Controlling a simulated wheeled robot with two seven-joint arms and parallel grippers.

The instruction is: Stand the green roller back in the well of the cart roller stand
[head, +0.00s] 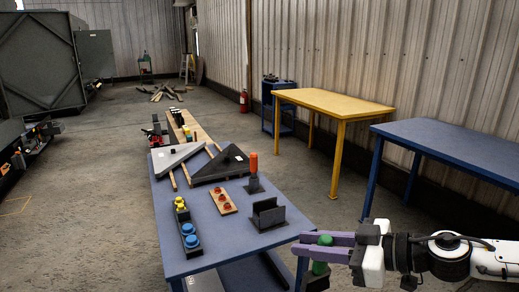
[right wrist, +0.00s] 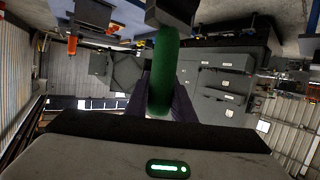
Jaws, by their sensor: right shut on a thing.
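The green roller (head: 320,267) is in my right gripper (head: 327,246), whose purple fingers are shut on it. In the head view it is upright beside the blue table's near right corner, with its ends above and below the fingers. In the right wrist view the green roller (right wrist: 163,75) runs up from between the fingers to a dark block (right wrist: 172,12) at the top edge; I cannot tell if they touch. A dark stand (head: 254,186) on the table holds an upright orange roller (head: 253,163). I cannot tell which thing is the cart roller stand. My left gripper is out of view.
The blue table (head: 220,250) also carries a black slotted holder (head: 268,215), a wooden board with red knobs (head: 223,201), a strip with blue and yellow knobs (head: 188,232) and dark triangular pieces (head: 222,165). A yellow table (head: 335,101) and another blue table (head: 460,142) stand right.

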